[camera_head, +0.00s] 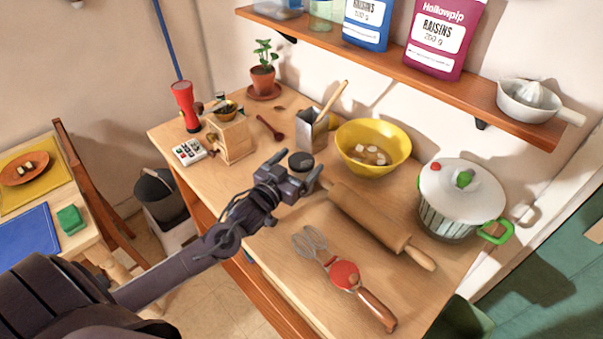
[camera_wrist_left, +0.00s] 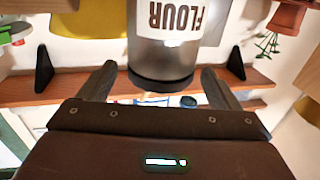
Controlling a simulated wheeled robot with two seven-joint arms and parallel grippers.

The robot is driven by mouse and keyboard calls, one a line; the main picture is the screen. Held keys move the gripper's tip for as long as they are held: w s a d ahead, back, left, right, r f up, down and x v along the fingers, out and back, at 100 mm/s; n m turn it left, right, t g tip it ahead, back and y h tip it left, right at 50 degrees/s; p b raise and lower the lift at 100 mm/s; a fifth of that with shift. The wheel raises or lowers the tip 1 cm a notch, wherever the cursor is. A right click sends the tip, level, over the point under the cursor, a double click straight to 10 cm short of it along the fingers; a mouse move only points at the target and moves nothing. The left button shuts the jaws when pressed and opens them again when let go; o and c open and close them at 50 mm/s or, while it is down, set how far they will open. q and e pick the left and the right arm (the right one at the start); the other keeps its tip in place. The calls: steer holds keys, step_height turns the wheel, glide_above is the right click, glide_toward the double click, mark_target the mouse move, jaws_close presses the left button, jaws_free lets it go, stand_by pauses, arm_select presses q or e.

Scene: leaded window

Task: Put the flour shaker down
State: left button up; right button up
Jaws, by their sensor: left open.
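The flour shaker (camera_wrist_left: 165,60) is a metal can with a white FLOUR label and a black end. The left wrist view shows it upside down between my left gripper's spread fingers (camera_wrist_left: 157,85), with gaps on both sides. In the head view only its dark round top (camera_head: 301,160) shows clearly, on the wooden counter (camera_head: 275,243) side. The left gripper (camera_head: 294,171) is open in front of it and hides most of its body and its base. My right gripper is in neither view.
A yellow bowl (camera_head: 373,140), a metal container (camera_head: 311,130) and a wooden grinder (camera_head: 233,138) stand around. A lidded pot (camera_head: 462,195) is at right. A shelf (camera_head: 400,62) hangs above.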

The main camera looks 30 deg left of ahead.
arm_select(q)
steer(key=shift+w, duration=0.65)
steer(key=shift+s, duration=0.1)
steer(key=shift+c, duration=0.5)
steer(key=c, duration=1.5)
